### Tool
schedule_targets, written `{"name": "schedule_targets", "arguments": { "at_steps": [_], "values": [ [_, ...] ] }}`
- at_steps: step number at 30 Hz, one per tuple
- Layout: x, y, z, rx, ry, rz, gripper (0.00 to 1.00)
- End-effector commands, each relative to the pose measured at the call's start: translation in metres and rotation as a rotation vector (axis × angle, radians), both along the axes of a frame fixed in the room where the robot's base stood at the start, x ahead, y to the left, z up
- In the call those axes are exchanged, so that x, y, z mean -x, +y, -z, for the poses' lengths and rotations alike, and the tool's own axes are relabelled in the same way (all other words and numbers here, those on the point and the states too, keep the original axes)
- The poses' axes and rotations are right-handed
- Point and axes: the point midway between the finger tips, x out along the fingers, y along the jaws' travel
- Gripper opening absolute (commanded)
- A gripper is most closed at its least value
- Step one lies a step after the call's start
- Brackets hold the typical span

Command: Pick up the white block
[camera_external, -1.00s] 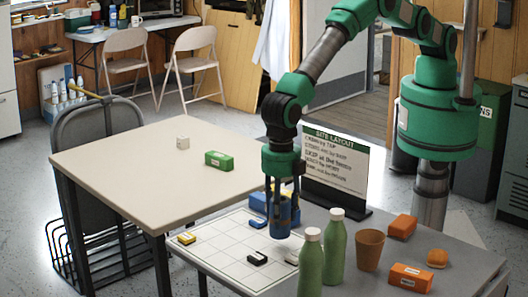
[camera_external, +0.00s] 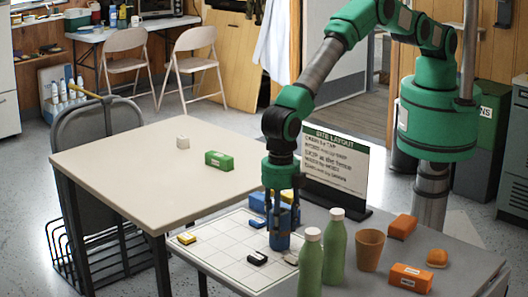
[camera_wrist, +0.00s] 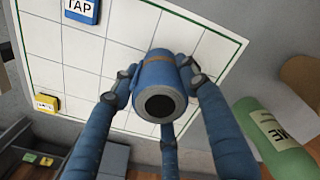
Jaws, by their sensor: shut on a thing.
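A small white block (camera_external: 183,142) stands on the beige table in the external view, well to the left of and behind my gripper. It does not show in the wrist view. My gripper (camera_external: 279,216) is over the white gridded board. Its three fingers are shut on a blue cylinder (camera_external: 279,241), which also shows in the wrist view (camera_wrist: 158,75) with a tan band and a dark round end. Whether the cylinder touches the board I cannot tell.
A green block (camera_external: 219,160) lies on the beige table (camera_external: 130,180). The gridded board (camera_external: 215,257) carries yellow, black and blue pieces. Green bottles (camera_external: 334,250), a brown cup (camera_external: 369,250) and orange blocks (camera_external: 410,277) stand to the right. A sign (camera_external: 335,165) stands behind.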

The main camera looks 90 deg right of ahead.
Motion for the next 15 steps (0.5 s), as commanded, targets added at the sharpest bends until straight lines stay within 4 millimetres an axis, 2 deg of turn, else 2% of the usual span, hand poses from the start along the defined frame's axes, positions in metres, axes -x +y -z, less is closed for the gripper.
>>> {"name": "schedule_targets", "arguments": {
  "at_steps": [7,8,9,11,15],
  "values": [
    [0.0001,-0.0001,0.0033,0.0,0.0,0.0,0.14],
    [0.0003,-0.0003,0.0039,0.001,0.001,0.0,0.46],
    [0.0003,-0.0003,0.0034,0.001,0.001,0.0,0.54],
    [0.0003,-0.0003,0.0032,0.001,0.001,0.0,0.63],
    [0.0002,-0.0003,0.003,0.0,0.001,0.0,0.63]
  ]
}}
